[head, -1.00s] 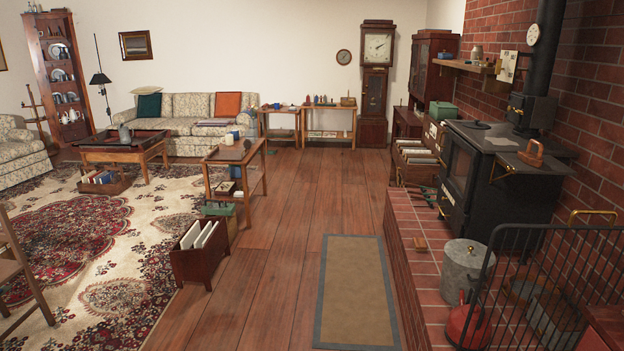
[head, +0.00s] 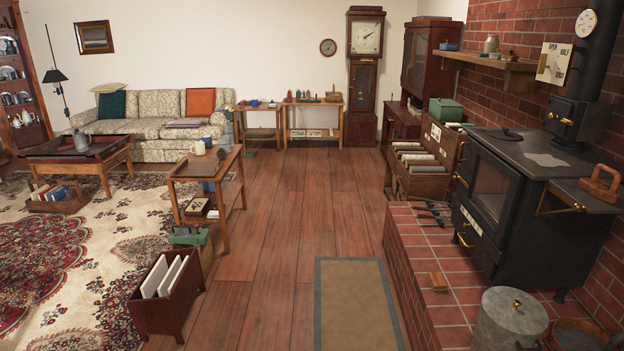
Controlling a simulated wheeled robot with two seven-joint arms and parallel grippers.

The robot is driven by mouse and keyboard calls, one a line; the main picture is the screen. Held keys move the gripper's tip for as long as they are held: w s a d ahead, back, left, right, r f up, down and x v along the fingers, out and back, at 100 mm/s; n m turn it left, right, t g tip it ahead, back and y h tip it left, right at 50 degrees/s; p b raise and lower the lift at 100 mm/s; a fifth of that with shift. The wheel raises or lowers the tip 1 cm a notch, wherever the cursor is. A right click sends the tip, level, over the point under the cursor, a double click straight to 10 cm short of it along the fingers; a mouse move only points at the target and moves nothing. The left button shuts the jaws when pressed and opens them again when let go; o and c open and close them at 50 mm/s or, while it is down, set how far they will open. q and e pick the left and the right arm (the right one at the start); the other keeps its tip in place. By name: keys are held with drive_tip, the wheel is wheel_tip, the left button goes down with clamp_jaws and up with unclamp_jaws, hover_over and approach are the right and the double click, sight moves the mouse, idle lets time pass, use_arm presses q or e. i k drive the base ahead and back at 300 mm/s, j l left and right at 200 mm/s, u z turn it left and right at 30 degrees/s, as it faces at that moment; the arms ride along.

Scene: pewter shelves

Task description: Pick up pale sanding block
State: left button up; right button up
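I cannot make out a thing that is surely the pale sanding block. Small items on the two far work tables are too small to name. Neither of my grippers shows in the head view.
The brick hearth (head: 400,262) with the black stove (head: 492,190) lines the right side. A grey bin (head: 508,322) stands on it. A flat mat (head: 357,306) lies on the floor. A magazine box (head: 150,312) and side table (head: 205,168) stand left. The plank floor between is clear.

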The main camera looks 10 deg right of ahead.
sight(438, 282)
drive_tip(key=i+z, duration=0.25)
drive_tip(key=i, duration=0.45)
drive_tip(key=i+j+z, duration=0.2)
drive_tip(key=i, duration=0.5)
drive_tip(key=i+l+z, duration=0.1)
drive_tip(key=i+z, duration=0.75)
drive_tip(key=z, duration=0.15)
drive_tip(key=i+j+z, duration=0.2)
drive_tip(key=i+z, duration=0.25)
drive_tip(key=k, duration=0.05)
